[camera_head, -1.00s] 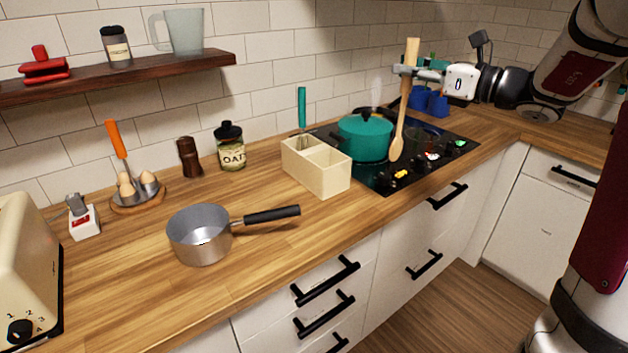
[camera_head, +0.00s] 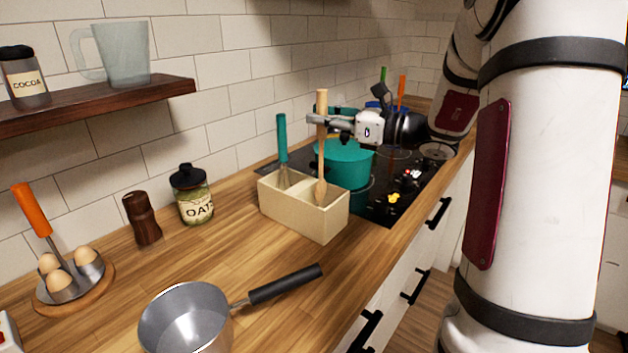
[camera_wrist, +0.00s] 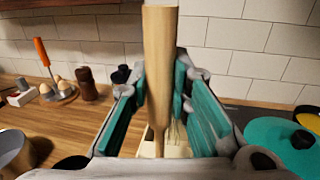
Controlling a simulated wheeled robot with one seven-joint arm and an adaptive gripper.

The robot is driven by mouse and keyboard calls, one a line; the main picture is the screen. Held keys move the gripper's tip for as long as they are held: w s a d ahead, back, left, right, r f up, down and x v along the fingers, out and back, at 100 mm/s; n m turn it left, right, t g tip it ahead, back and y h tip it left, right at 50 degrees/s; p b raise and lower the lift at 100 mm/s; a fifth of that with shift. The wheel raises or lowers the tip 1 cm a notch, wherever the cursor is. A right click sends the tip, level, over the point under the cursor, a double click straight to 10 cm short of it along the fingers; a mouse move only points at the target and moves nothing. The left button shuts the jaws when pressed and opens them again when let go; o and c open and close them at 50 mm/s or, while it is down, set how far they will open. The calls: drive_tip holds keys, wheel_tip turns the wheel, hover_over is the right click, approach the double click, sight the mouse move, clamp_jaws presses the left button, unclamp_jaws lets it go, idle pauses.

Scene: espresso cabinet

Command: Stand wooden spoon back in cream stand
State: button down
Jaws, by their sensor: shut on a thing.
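My gripper (camera_head: 322,120) is shut on the wooden spoon (camera_head: 322,160), gripping its upper handle. The spoon is upright with its bowl end down at the cream stand (camera_head: 301,218). In the head view the bowl shows in front of or at the right compartment; I cannot tell whether its tip is inside. The stand has two compartments, and a teal-handled whisk (camera_head: 282,140) stands in the left one. In the wrist view the spoon handle (camera_wrist: 159,60) rises between the teal finger pads, with part of the stand (camera_wrist: 176,150) below, mostly hidden by the gripper.
A teal pot (camera_head: 343,163) on the black cooktop (camera_head: 385,205) stands close behind and right of the stand. A saucepan (camera_head: 187,318) with a black handle is in front left. An oats jar (camera_head: 192,196) and a pepper mill (camera_head: 142,220) stand to the left.

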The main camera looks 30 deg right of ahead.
hover_over(322, 180)
drive_tip(key=shift+w+f, duration=0.2)
drive_tip(key=shift+f, duration=3.35)
drive_tip(key=shift+d, duration=0.1)
drive_tip(key=c, duration=1.5)
unclamp_jaws()
drive_tip(key=shift+f, duration=0.15)
